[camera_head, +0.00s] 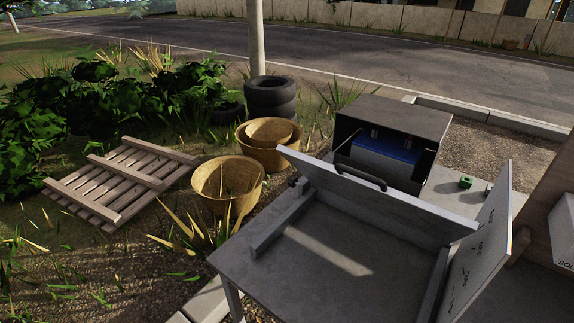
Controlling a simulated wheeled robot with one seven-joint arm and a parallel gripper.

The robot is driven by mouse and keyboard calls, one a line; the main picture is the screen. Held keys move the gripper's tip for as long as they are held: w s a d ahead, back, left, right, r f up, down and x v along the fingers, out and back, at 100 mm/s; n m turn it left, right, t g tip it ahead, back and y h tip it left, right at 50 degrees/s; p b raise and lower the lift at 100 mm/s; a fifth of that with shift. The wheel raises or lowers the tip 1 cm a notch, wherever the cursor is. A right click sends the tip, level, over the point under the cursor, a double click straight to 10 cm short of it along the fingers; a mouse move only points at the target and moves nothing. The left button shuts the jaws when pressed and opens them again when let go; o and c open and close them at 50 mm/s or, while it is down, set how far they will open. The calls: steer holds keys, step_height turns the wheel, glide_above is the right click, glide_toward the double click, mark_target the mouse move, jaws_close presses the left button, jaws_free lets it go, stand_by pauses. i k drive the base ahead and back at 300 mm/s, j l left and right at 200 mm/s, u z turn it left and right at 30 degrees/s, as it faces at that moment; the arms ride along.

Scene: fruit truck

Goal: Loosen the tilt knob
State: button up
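No part is clearly recognisable as the tilt knob. A small dark fitting (296,183) sits at the left end of the raised grey panel (385,190); it is too small to tell whether it is a knob. The panel stands tilted on a grey table (310,285) and has a dark curved handle (361,177) near its top edge. My gripper is not in view.
A grey side board (483,250) rises at the table's right. Woven baskets (228,183), a wooden pallet (122,180) and stacked tyres (271,97) stand left.

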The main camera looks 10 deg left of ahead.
mark_target(292, 181)
steer(key=i+j, duration=0.2)
steer(key=i+j+z, duration=0.1)
steer(key=j, duration=0.35)
steer(key=i+j+z, duration=0.1)
steer(key=i+j, duration=0.35)
steer(key=j, duration=0.25)
steer(key=i+j+z, duration=0.1)
steer(key=j, duration=0.25)
steer(key=i+j, duration=0.25)
steer(key=i+j+z, duration=0.1)
steer(key=j, duration=0.35)
steer(key=i+j+z, duration=0.1)
steer(key=i+j, duration=0.15)
steer(key=j, duration=0.15)
steer(key=l+u, duration=0.2)
steer(key=u, duration=0.2)
steer(key=l+u, duration=0.2)
steer(key=u, duration=0.15)
steer(key=l+u, duration=0.2)
steer(key=u, duration=0.2)
steer(key=i+l, duration=0.05)
